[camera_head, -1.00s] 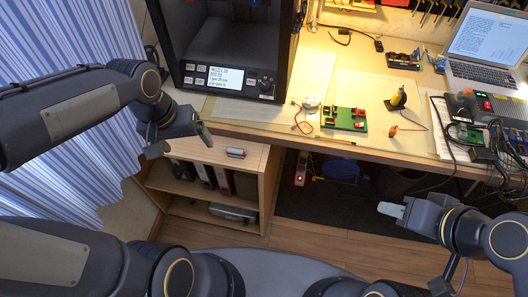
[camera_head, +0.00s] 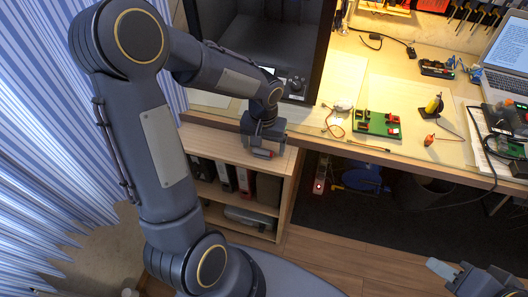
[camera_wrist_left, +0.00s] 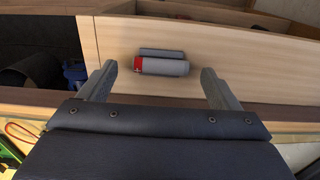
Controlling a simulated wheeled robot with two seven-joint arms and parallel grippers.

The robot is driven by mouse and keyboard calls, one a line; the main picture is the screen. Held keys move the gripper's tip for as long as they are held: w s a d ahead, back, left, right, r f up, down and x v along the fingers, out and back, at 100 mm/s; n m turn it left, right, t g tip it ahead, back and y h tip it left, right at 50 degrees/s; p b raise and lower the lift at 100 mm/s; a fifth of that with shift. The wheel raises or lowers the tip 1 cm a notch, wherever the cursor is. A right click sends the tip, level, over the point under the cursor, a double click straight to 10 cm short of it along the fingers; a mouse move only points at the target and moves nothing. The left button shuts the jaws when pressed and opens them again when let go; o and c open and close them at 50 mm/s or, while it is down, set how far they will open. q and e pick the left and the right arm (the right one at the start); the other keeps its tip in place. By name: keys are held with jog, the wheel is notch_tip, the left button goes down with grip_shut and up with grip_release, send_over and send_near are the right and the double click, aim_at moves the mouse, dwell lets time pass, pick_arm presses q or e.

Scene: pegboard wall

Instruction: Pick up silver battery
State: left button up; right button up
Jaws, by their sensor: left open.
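The silver battery (camera_wrist_left: 165,66), grey with a red end, lies on the light wooden top of the low shelf unit. In the left wrist view it lies between the two fingertips of my left gripper (camera_wrist_left: 159,72), with visible space on both sides. A grey strip beside it may be its shadow or another part; I cannot tell. In the head view my left gripper (camera_head: 262,142) points down over the shelf top, open and empty, and mostly hides the battery (camera_head: 262,153). My right gripper (camera_head: 441,268) is at the lower right, far from the battery; its jaw gap is unclear.
The shelf unit (camera_head: 215,148) holds binders below. A workbench (camera_head: 395,160) adjoins it, with a green board (camera_head: 376,123), a yellow-handled tool (camera_head: 433,103) and cables. A dark machine (camera_head: 305,60) stands behind my left arm. Blue striped curtains (camera_head: 40,140) hang at left.

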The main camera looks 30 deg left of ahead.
pick_arm(q)
jog(key=shift+f, duration=0.65)
jog(key=c, duration=1.1)
jog(key=shift+r, duration=0.15)
